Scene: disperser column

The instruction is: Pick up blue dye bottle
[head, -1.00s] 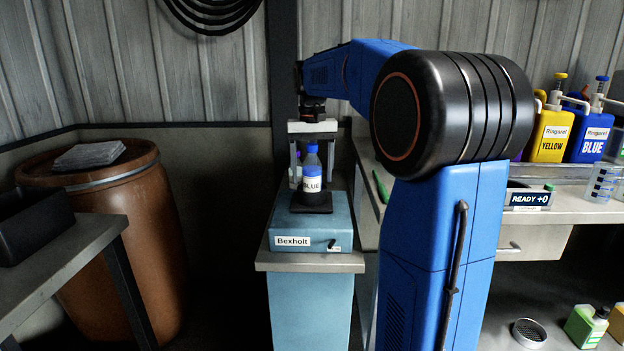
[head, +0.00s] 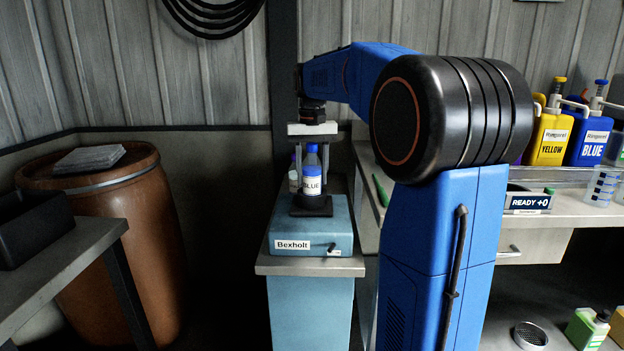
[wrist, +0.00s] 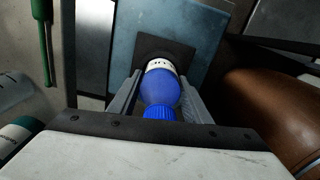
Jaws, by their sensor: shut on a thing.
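The blue dye bottle (head: 312,179) has a blue cap, a white label reading BLUE and blue contents. It stands upright on the dark square plate (head: 311,206) of the light-blue Bexholt device (head: 310,229). My gripper (head: 313,170) reaches down from above with a finger on each side of the bottle. In the wrist view, the bottle (wrist: 162,90) sits between the two grey fingers, which are shut on it. The bottle's base appears at the plate; I cannot tell whether it touches.
A brown drum (head: 150,240) stands at left, beside a grey table (head: 70,250). At right are yellow (head: 550,138) and blue (head: 590,140) Ringarel containers. A green tool (wrist: 44,40) lies on the bench to the left in the wrist view.

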